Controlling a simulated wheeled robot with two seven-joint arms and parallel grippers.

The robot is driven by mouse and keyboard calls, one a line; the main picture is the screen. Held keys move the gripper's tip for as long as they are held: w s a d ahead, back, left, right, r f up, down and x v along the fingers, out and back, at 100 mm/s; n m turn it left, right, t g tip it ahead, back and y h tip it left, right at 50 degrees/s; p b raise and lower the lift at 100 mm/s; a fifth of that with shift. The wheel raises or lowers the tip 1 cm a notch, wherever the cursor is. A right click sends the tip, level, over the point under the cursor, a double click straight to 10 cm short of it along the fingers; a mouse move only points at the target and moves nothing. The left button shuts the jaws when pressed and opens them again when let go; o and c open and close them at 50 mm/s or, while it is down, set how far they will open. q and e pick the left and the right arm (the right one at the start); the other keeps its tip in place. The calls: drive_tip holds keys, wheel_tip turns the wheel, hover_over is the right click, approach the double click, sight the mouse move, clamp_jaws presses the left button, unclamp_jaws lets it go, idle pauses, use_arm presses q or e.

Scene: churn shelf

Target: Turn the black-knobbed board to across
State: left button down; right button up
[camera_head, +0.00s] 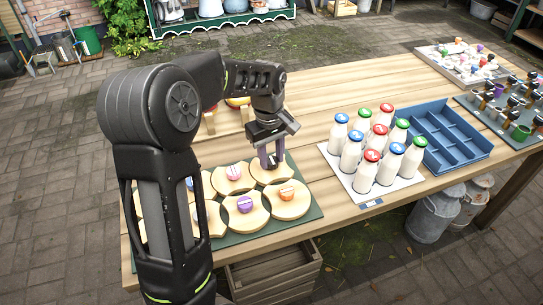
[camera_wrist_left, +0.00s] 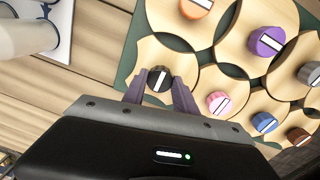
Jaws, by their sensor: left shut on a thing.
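The black-knobbed board (camera_wrist_left: 148,58) is a pale wooden disc with scooped sides at a corner of the green mat (camera_wrist_left: 124,66). Its black knob (camera_wrist_left: 158,78) has a white bar and sits between the fingers of my left gripper (camera_wrist_left: 160,90), which is shut on it. My right gripper is not in view.
Neighbouring boards carry an orange knob (camera_head: 287,193), a purple knob (camera_head: 245,204) and a pink knob (camera_head: 234,172). Milk bottles (camera_head: 371,150) stand on a white mat to the right, beside a blue crate (camera_head: 437,139). Bare table lies between the two mats.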

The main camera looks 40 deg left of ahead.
sight(270, 161)
use_arm(q)
drive_tip(key=c, duration=1)
unclamp_jaws()
drive_tip(key=shift+o, duration=0.2)
drive_tip(key=shift+s+a+r, duration=0.1)
drive_tip(key=shift+s+r, duration=0.05)
drive_tip(key=shift+r, duration=3.75)
